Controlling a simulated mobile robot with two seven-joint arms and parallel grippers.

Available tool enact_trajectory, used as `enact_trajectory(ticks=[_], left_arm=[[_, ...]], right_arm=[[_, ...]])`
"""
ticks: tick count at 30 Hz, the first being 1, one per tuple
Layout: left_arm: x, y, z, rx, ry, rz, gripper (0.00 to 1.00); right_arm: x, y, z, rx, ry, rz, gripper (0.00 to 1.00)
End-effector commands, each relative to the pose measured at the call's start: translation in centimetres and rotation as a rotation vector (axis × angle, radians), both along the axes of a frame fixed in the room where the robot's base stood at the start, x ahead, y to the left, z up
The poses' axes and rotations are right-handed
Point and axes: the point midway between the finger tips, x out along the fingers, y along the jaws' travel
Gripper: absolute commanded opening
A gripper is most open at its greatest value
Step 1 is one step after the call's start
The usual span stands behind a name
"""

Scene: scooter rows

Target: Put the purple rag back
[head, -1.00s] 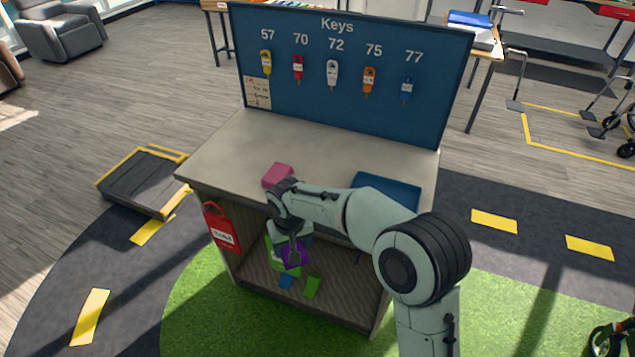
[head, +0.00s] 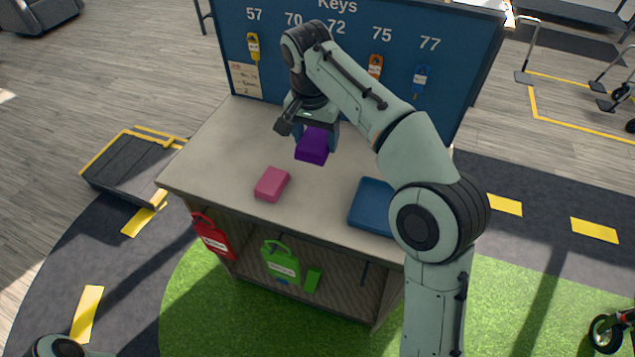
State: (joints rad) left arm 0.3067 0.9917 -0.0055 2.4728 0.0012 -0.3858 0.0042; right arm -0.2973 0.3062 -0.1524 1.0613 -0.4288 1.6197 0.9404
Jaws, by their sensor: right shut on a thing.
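The purple rag (head: 312,147) is a small purple block-like piece. My right gripper (head: 310,128) is shut on it and holds it over the desk top (head: 225,150), in front of the key board (head: 350,60). I cannot tell exactly how high it is above the desk. A pink piece (head: 272,184) of similar shape lies on the desk, nearer the front edge and lower left of the purple rag. My left gripper does not show; only a bit of my left arm is at the lower left corner.
A blue tray (head: 370,204) lies on the desk at the right. A green piece (head: 312,279) is in the open shelf below.

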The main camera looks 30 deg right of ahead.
Motion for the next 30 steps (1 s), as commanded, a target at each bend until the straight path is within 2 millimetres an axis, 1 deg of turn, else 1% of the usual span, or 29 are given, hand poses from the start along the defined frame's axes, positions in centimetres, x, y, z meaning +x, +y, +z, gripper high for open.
enact_trajectory(ticks=[2, 5, 8, 12, 18, 21, 24, 28, 30], left_arm=[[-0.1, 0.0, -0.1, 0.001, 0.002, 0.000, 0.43], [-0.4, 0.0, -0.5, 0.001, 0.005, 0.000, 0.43], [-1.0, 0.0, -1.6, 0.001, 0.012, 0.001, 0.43], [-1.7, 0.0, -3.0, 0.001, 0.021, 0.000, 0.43], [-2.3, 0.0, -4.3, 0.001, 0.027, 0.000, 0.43], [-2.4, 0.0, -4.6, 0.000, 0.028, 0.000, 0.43], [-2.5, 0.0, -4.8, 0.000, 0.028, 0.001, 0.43], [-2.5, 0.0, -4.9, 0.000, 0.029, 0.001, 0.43], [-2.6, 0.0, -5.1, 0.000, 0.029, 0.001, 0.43]], right_arm=[[0.0, 0.0, -0.1, 0.000, 0.000, 0.001, 0.40], [-0.1, 0.0, -1.1, 0.000, 0.003, 0.002, 0.40], [-0.2, 0.0, -3.3, 0.000, 0.005, 0.001, 0.40], [-0.2, 0.0, -7.2, -0.001, 0.007, 0.002, 0.40], [-0.2, 0.0, -12.4, 0.000, 0.005, 0.001, 0.40], [-0.1, 0.0, -14.3, -0.001, 0.004, 0.003, 0.40], [-0.1, 0.1, -15.4, 0.000, 0.002, 0.002, 0.40], [-0.1, 0.1, -16.3, -0.001, 0.002, 0.002, 0.40], [-0.1, 0.0, -17.3, -0.001, 0.004, 0.002, 0.40]])
